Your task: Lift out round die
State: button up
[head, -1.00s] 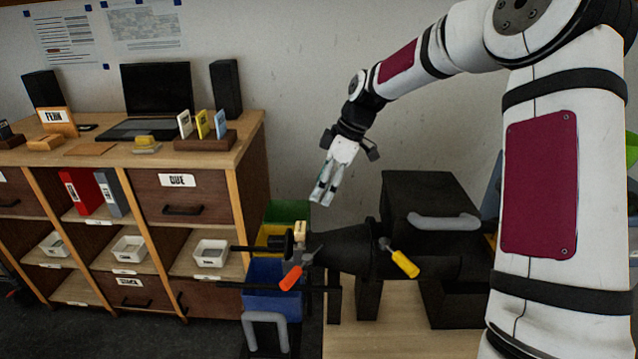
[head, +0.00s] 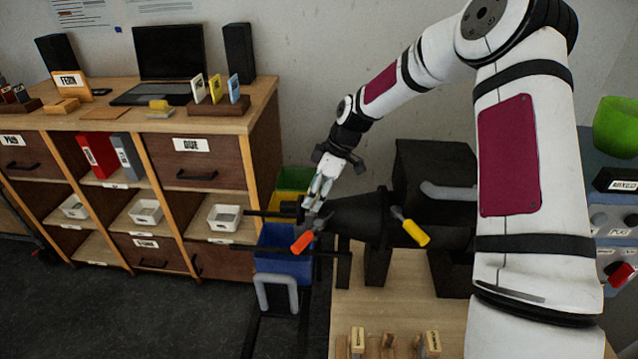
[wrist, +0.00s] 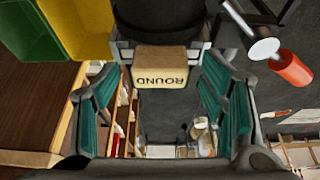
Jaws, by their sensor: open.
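The round die is a tan block (wrist: 165,68) labelled ROUND, upside down in the wrist view. It sits at the nose of the black tapered machine (head: 358,216). My gripper (head: 313,200) points down over that nose in the head view and hides most of the die there. In the wrist view my gripper (wrist: 166,78) is open, with one teal-padded finger on each side of the die. Gaps seem to show between the fingers and the die; I cannot tell whether either touches it.
An orange-handled lever (head: 302,243) is close beside the nose, and a yellow-handled one (head: 416,233) is farther right. Green (head: 292,179) and blue (head: 284,262) bins stand behind and below. Small wooden blocks (head: 357,342) lie on the bench in front.

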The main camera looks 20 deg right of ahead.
jog(key=c, duration=1.4)
jog(key=o, duration=0.4)
jog(key=c, duration=0.4)
jog(key=shift+o, duration=0.2)
jog(key=shift+r, duration=0.65)
notch_tip(320, 180, up, 12)
jog(key=p, duration=0.3)
jog(key=shift+p, duration=0.3)
dwell(0.5)
dwell(0.3)
